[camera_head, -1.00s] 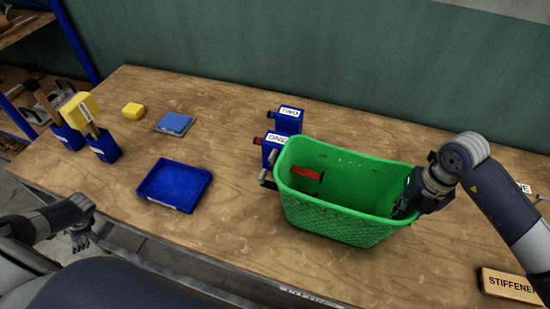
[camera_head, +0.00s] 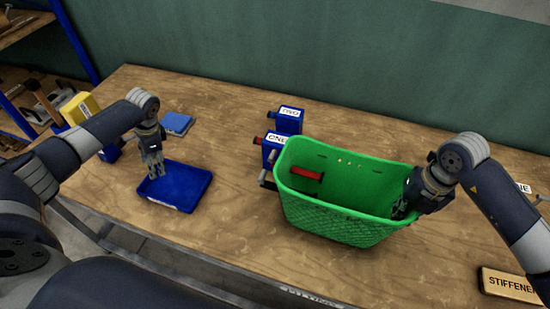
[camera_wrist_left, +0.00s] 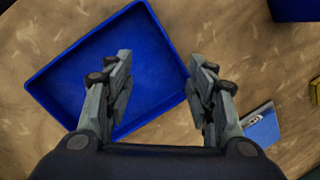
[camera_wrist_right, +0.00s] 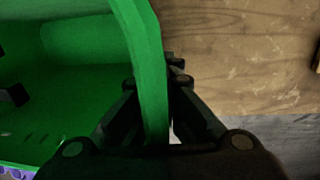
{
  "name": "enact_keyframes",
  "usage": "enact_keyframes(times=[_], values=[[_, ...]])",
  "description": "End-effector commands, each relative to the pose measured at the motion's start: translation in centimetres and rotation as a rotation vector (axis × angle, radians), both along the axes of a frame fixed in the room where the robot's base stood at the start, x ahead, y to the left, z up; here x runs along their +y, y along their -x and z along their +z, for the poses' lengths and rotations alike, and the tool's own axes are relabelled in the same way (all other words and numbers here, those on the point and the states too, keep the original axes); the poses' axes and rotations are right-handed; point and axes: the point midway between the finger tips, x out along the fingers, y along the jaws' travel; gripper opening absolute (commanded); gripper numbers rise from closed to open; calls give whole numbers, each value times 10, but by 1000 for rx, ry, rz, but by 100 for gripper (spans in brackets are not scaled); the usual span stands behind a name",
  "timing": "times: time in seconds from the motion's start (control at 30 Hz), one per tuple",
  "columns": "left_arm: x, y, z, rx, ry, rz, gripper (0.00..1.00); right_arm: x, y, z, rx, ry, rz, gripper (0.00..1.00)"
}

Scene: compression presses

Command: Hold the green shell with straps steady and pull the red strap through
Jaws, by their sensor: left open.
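The green shell (camera_head: 335,217), a basket-like tub, stands upright on the table at right of centre in the head view. A red strap piece (camera_head: 307,173) shows at its inner left wall. My right gripper (camera_head: 402,208) is at the shell's right end. In the right wrist view its fingers (camera_wrist_right: 155,100) straddle the green wall (camera_wrist_right: 143,50) and look closed on it. My left gripper (camera_head: 154,172) is over the blue tray (camera_head: 193,204), fingers pointing down. In the left wrist view its fingers (camera_wrist_left: 160,85) are apart with nothing between them.
Blue boxes labelled ONE (camera_head: 271,148) and TWO (camera_head: 287,120) stand behind the shell's left end. A blue pad (camera_head: 176,123) lies behind the tray. A STIFFENER block (camera_head: 510,285) is at front right.

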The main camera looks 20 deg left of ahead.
Motion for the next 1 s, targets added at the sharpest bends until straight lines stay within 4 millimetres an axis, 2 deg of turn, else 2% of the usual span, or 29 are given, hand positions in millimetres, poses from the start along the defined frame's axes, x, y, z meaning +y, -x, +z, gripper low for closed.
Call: enact_keyframes(times=[0.03,0.17,0.3,0.5,0.7,0.83,1.0], values=[[-23,-14,6,-8,32,-39,51,0,3,-5,9,4,1,0],[-80,-41,26,-15,102,-148,51,-1,2,-4,8,4,1,0],[-140,-65,53,-19,167,-278,51,-1,2,-4,7,4,0,0],[-224,-85,102,-19,232,-490,51,-1,2,-4,6,4,0,0],[-301,-89,159,-7,257,-728,51,-1,2,-4,5,4,0,0],[-336,-83,189,8,249,-859,51,-1,1,-4,5,5,-1,0],[-361,-76,212,25,235,-963,51,-1,1,-4,4,5,-2,0]])
